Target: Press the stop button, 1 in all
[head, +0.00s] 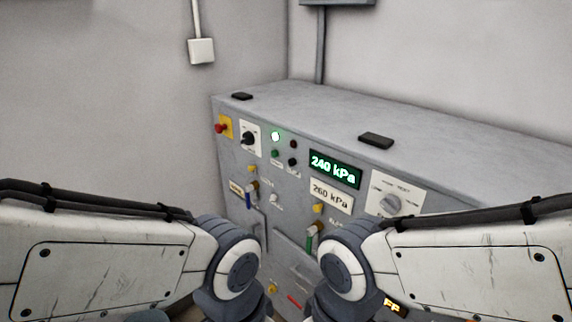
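A grey control cabinet (350,120) stands ahead, its front facing me. At its upper left is a red mushroom button (220,127) on a yellow plate. Further right, below a lit green lamp (275,136) and a dark red lamp (294,144), are a green button (275,154) and a black button (293,162). Their small labels are too blurred to read, so I cannot tell which is marked stop. Both my arms reach in from the sides at the bottom, but their grippers are out of view. Nothing of mine covers these buttons.
A black rotary switch (248,138) sits between the red button and the lamps. A green display (334,169) reads 240 kPa above a 260 kPa label (331,197). A grey dial (390,204) is at right. Valve handles, blue (248,200) and green (309,243), stick out lower down.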

